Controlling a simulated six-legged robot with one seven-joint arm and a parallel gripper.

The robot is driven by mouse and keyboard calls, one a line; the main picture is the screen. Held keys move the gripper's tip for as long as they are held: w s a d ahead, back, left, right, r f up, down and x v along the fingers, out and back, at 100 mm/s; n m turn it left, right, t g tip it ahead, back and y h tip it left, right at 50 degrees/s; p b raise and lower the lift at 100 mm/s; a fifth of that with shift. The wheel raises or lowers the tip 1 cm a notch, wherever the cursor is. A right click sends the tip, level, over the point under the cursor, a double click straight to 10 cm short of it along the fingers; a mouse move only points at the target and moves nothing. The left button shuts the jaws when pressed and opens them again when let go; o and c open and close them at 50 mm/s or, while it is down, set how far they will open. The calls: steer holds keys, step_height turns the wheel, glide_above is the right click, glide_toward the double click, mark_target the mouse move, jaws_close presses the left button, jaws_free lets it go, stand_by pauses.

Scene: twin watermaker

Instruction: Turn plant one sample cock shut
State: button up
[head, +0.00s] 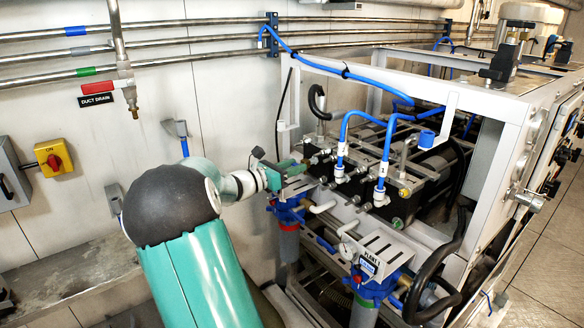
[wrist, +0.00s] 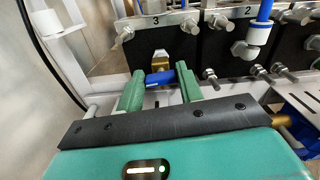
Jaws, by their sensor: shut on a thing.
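In the wrist view, a small cock with a brass body (wrist: 161,58) and a blue handle (wrist: 160,78) sits below the black block marked 3. The handle lies crosswise, roughly left to right, in front of the brass body. My gripper (wrist: 159,84) has one green finger at each end of the blue handle and is shut on it. In the head view, my gripper (head: 291,168) reaches the left end of the plant's pipework. The cock cannot be made out there, behind my gripper and arm.
Black blocks with metal fittings and blue hoses (head: 362,122) stand right of my gripper. A white frame (head: 470,95) surrounds them. Blue filter housings (head: 287,212) are below.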

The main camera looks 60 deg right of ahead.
steer(key=shift+m, duration=0.7)
steer(key=o, duration=1)
steer(key=shift+a, duration=0.1)
steer(key=v, duration=1.3)
steer(key=shift+w+a, duration=0.2)
steer(key=shift+a, duration=0.1)
